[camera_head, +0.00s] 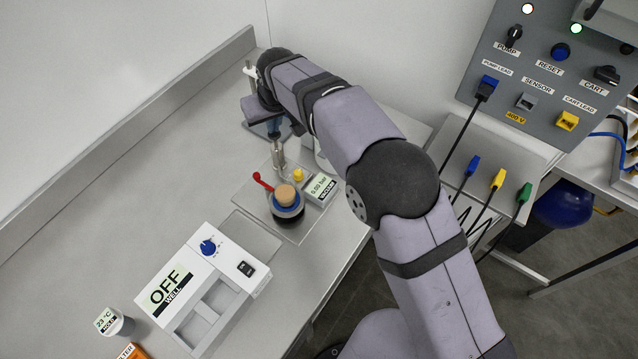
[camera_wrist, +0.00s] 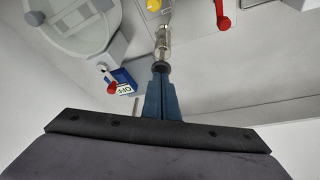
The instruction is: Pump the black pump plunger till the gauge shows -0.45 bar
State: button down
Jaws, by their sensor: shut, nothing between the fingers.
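The pump (camera_head: 279,157) is a slim silver cylinder standing upright on the clear plate in the head view. It also shows in the wrist view (camera_wrist: 163,42), with the black plunger knob (camera_wrist: 160,66) at its near end. My gripper (camera_head: 276,136) has blue fingers, shut and empty, pointing down right above the pump. In the wrist view my fingertips (camera_wrist: 160,75) are at the black knob; I cannot tell whether they touch it. The gauge (camera_head: 320,187), labelled VACUUM, reads 0.00 bar.
Beside the pump are a red lever (camera_head: 262,181), a yellow knob (camera_head: 298,174) and a dark flask with a cork (camera_head: 286,200). A white WELL unit (camera_head: 203,290) showing OFF stands in front. The bench's left side (camera_head: 120,200) is clear. A grey control panel (camera_head: 548,60) stands right.

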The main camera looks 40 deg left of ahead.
aim_at(275, 135)
jog(key=shift+f+b, duration=1.05)
jog(key=shift+f, duration=1)
jog(key=shift+r, duration=0.2)
jog(key=shift+r+p, duration=1.85)
jog(key=shift+r, duration=0.35)
jog(key=shift+f, duration=0.15)
